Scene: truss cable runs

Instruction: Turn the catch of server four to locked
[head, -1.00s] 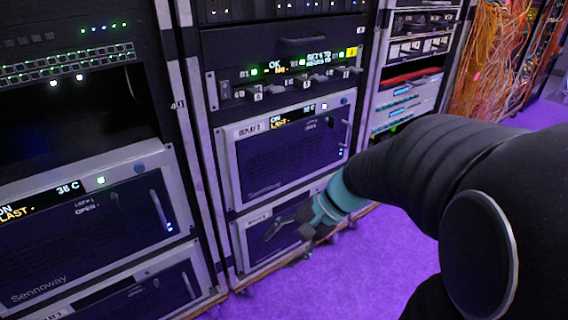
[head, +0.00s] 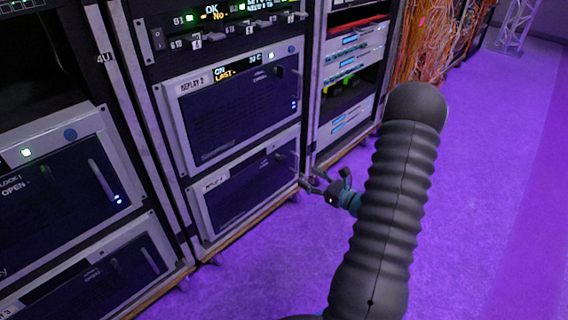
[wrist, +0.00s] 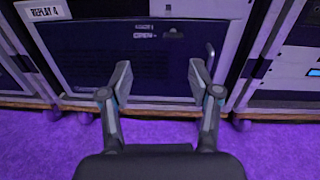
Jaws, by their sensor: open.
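Server four, labelled REPLAY 4, is the lowest unit of the middle rack in the head view (head: 238,198). Its dark front fills the upper part of the wrist view (wrist: 85,65). The catch looks like a small dark knob (wrist: 173,33) near the top of that front, right of faint lettering; its exact angle is hard to read. A bar handle (wrist: 209,55) stands to its right. My gripper (head: 322,182) is open and empty, in front of the server's right side. In the wrist view my gripper (wrist: 160,76) has its fingers spread below the catch, apart from it.
REPLAY 2 (head: 230,115), a similar server with its own catch, sits directly above. Another rack with similar servers (head: 70,185) stands left. A wooden ledge (wrist: 160,111) runs along the rack's foot. The purple floor (head: 490,170) is clear on the right.

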